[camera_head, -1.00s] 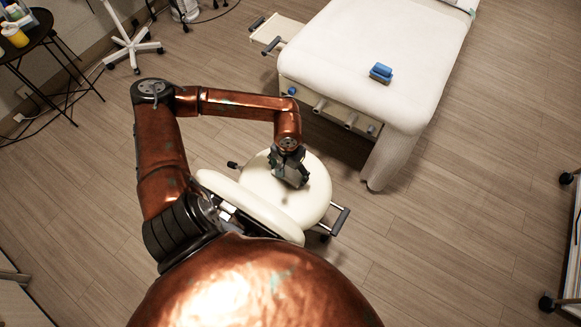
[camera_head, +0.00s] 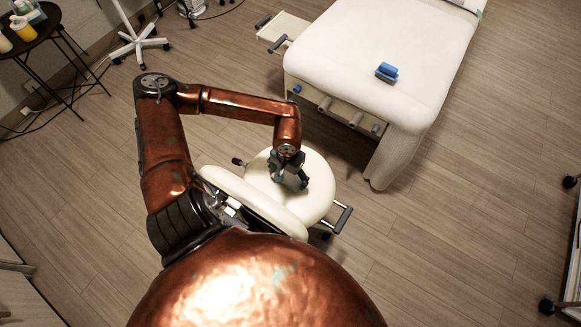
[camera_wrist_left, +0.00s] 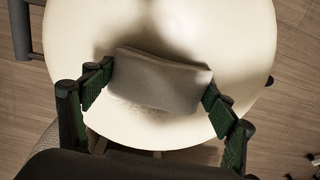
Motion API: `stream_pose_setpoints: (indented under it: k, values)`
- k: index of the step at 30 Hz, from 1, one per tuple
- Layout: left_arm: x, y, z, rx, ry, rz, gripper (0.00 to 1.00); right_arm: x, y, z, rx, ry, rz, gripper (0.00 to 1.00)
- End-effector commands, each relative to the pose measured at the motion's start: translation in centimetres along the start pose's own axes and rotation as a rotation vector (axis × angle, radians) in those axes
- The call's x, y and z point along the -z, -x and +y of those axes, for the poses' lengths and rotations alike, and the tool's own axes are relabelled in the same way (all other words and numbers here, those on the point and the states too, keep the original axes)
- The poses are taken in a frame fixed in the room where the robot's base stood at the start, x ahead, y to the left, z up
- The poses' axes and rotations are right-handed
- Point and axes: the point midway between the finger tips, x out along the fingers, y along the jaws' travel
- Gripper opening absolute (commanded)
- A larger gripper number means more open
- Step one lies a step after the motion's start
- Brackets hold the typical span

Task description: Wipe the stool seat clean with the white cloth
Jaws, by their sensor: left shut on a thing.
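The stool seat (camera_head: 318,195) is round and cream-white, with a backrest (camera_head: 258,203) on its near left side. My left gripper (camera_head: 291,183) is over the seat, pointing down. In the left wrist view, my left gripper (camera_wrist_left: 155,90) has its green-padded fingers on either side of a folded cloth (camera_wrist_left: 158,82), which looks grey in the shade. The cloth lies at the seat (camera_wrist_left: 220,35) surface; whether it presses on it is hard to tell. A faint darker patch (camera_wrist_left: 150,112) shows on the seat just below the cloth. My right gripper is not in view.
A white treatment bed (camera_head: 375,50) stands behind the stool, with a blue sponge-like block (camera_head: 387,72) on top. A black side table (camera_head: 30,30) holds bottles.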

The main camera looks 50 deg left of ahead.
Motion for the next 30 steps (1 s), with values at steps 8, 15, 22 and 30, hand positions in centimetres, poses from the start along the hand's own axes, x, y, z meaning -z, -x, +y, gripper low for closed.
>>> stream_pose_setpoints:
  k: [8, 15, 22, 30]
  values:
    - [-2.2, 0.0, 0.0, 0.000, -0.002, -0.001, 0.60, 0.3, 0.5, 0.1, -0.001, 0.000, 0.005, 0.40]
    - [-2.4, 0.0, 0.0, 0.000, -0.001, 0.000, 0.60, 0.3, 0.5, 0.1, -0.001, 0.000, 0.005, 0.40]
    - [-2.2, -0.1, 0.0, 0.000, -0.001, 0.000, 0.60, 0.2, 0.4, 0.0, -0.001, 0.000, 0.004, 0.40]
    - [-0.3, -0.3, 0.0, 0.001, 0.000, 0.000, 0.60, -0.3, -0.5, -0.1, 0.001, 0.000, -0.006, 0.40]
